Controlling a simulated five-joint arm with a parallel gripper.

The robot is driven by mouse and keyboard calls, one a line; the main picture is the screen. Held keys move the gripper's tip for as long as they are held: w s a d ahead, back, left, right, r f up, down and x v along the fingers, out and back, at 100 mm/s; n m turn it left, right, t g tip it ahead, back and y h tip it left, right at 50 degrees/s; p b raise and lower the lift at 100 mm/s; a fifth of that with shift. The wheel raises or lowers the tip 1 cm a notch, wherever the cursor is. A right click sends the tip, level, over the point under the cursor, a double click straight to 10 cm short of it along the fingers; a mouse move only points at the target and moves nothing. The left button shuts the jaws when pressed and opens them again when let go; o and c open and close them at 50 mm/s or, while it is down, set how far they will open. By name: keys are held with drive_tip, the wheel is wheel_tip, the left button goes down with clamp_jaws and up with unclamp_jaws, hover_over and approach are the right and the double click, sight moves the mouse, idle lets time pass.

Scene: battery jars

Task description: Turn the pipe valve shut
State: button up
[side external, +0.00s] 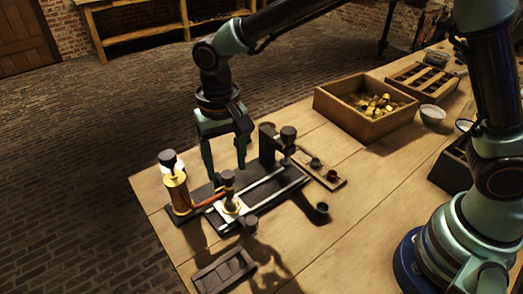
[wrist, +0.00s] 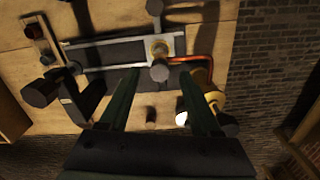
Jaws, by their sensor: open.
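A dark round knob (side external: 228,177) stands on a pale brass fitting (side external: 231,208) at the end of a copper pipe (side external: 205,196); it looks like the pipe valve. In the wrist view the knob (wrist: 159,70) appears between and just beyond my fingertips. The pipe runs to a brass cylinder (side external: 178,192) with a dark cap and a bright glow near its top. My gripper (side external: 227,172) is open and empty, pointing down behind the knob in the side view. In the wrist view my gripper (wrist: 159,74) has its fingers well apart. I cannot tell whether either finger touches the knob.
A dark upright block with a knob (side external: 288,132) stands at the other end of the rails (side external: 262,192). A small wooden rack (side external: 325,174) and a dark tray (side external: 224,271) lie nearby. A wooden box (side external: 340,111) stands farther right.

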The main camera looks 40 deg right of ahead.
drive_tip(key=shift+f, duration=0.8)
clamp_jaws()
